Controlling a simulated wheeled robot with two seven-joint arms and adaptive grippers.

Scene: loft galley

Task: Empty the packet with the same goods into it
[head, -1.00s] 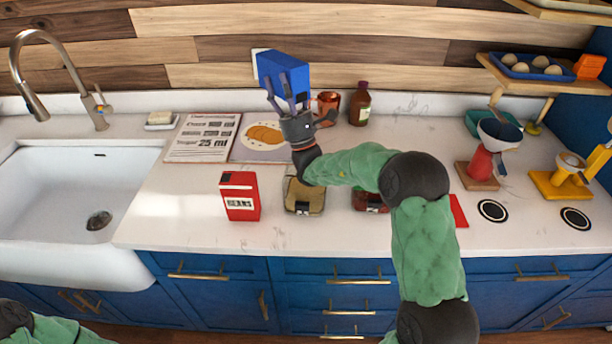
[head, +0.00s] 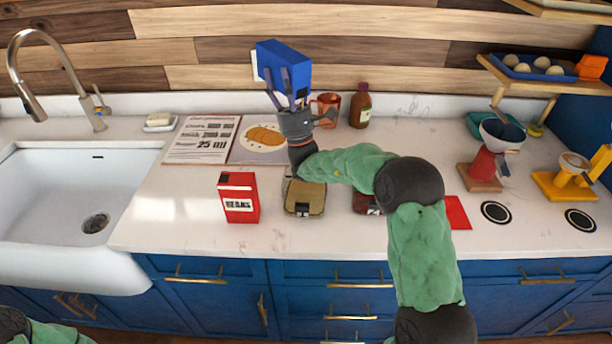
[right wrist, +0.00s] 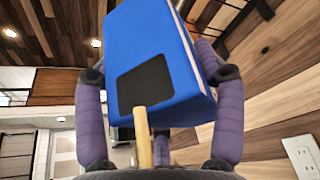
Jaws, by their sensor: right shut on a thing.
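My right gripper (head: 289,100) is shut on a blue packet (head: 285,65) and holds it up above the back of the counter. In the right wrist view the blue packet (right wrist: 150,40) sits tilted between the purple fingers, with a dark patch on its face. A narrow tan strip shows below the patch; I cannot tell what it is. A red packet marked BEANS (head: 239,190) stands on the counter. A container with a tan top (head: 304,198) stands right of it. A dark red container (head: 364,203) is partly hidden by my right arm. My left gripper is out of view.
A printed sheet (head: 203,139) and a picture of food (head: 262,138) lie behind the red packet. A copper mug (head: 327,104) and a brown bottle (head: 361,107) stand near the wall.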

